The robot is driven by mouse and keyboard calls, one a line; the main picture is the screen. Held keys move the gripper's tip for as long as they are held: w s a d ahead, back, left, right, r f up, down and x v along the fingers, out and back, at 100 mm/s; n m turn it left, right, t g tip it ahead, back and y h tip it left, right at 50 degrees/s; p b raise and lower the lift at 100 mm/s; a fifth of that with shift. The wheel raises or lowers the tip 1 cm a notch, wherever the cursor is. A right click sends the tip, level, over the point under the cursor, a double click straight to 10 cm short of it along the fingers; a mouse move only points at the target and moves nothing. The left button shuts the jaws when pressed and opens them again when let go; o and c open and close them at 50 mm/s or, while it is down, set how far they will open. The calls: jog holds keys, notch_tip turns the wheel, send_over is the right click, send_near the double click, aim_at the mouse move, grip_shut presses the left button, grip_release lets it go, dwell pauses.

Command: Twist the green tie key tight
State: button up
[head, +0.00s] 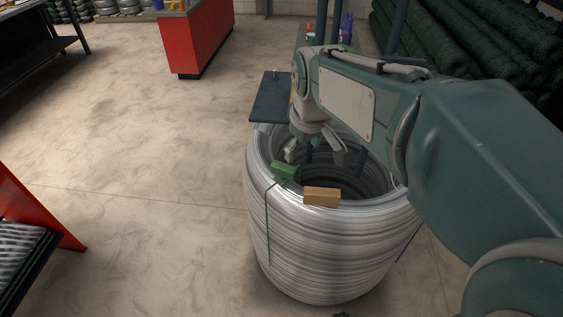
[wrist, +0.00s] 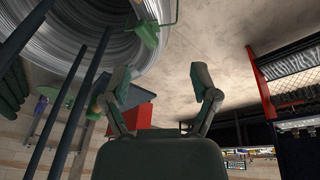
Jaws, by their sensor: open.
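The green tie key (head: 285,172) sits on the front-left rim of a big silver wire coil (head: 325,250), with a thin green strap running down the coil's outside. In the wrist view the green key (wrist: 148,33) shows at the top, beyond the fingertips and slightly left of the middle between them. My gripper (head: 316,154) is above the coil's opening, behind and a little right of the key in the head view. In the wrist view my gripper (wrist: 161,77) has its two fingers spread wide with nothing between them. It is apart from the key.
A tan block (head: 322,196) lies on the coil's front rim, right of the key. Dark posts (wrist: 75,100) stand close by the coil. A dark blue plate (head: 270,97) is behind it. Red cabinets (head: 197,40) stand further off.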

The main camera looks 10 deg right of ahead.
jog(key=w+f+n+g, duration=0.25)
jog(key=w+f, duration=0.25)
jog(key=w, duration=0.5)
jog(key=n, duration=0.3)
send_over(284, 165)
notch_tip(284, 165, down, 6)
jog(key=shift+g, duration=0.25)
notch_tip(284, 165, down, 11)
jog(key=shift+s+a+r, duration=0.1)
grip_shut()
